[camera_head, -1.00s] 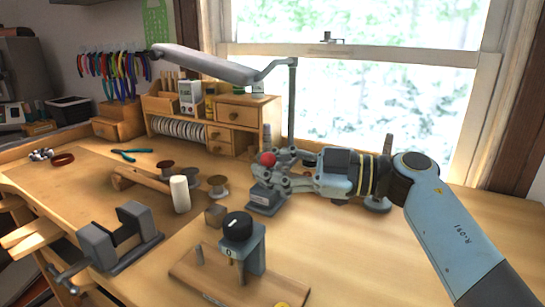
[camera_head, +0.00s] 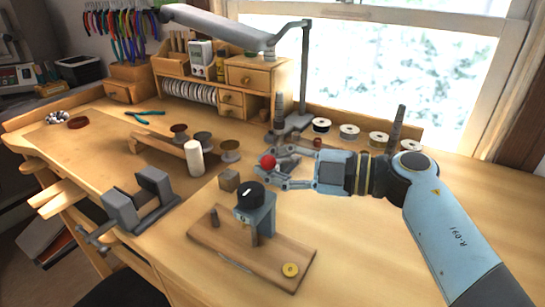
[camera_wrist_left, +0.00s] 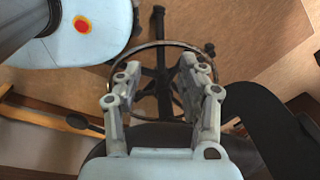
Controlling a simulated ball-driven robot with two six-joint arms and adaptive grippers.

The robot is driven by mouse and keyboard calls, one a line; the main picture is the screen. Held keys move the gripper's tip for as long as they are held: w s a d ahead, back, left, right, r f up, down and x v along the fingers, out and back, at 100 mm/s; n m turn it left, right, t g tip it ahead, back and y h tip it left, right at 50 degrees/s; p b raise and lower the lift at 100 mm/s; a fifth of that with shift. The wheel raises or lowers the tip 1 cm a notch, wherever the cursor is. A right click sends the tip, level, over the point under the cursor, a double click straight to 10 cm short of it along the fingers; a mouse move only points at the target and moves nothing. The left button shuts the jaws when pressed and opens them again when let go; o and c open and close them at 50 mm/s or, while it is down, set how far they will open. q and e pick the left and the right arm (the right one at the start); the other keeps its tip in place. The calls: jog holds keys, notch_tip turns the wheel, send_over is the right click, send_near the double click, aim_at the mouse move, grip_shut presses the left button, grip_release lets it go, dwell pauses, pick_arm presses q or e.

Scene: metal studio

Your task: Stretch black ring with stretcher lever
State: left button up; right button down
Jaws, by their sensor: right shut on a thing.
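My right gripper (camera_head: 277,164) comes in from the right and is shut around a red ball (camera_head: 268,162), which shows at its fingertips. Whether the ball is the stretcher lever's knob, and any lever shaft, I cannot make out. Just below and left of it a blue-grey block (camera_head: 263,219) stands upright on a wooden board. A black round top (camera_head: 250,195) with a white mark sits on the block; I cannot tell whether it is the black ring. My left gripper (camera_wrist_left: 160,70) shows only in the left wrist view, its fingers apart and empty.
A grey vise (camera_head: 152,183) is at the bench's left front. A white cylinder (camera_head: 194,159), spools (camera_head: 230,151) and a small wooden cube (camera_head: 229,180) lie between. Grey tapered posts (camera_head: 278,112) (camera_head: 395,128) stand behind my right gripper.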

jog(key=shift+s+f, duration=0.2)
jog(key=shift+f, duration=0.15)
jog(key=c, duration=1.8)
grip_release()
jog(key=o, duration=0.7)
jog(key=shift+s+r, duration=0.1)
jog(key=shift+r, duration=0.15)
jog(key=v, duration=1.2)
jog(key=shift+d, duration=0.1)
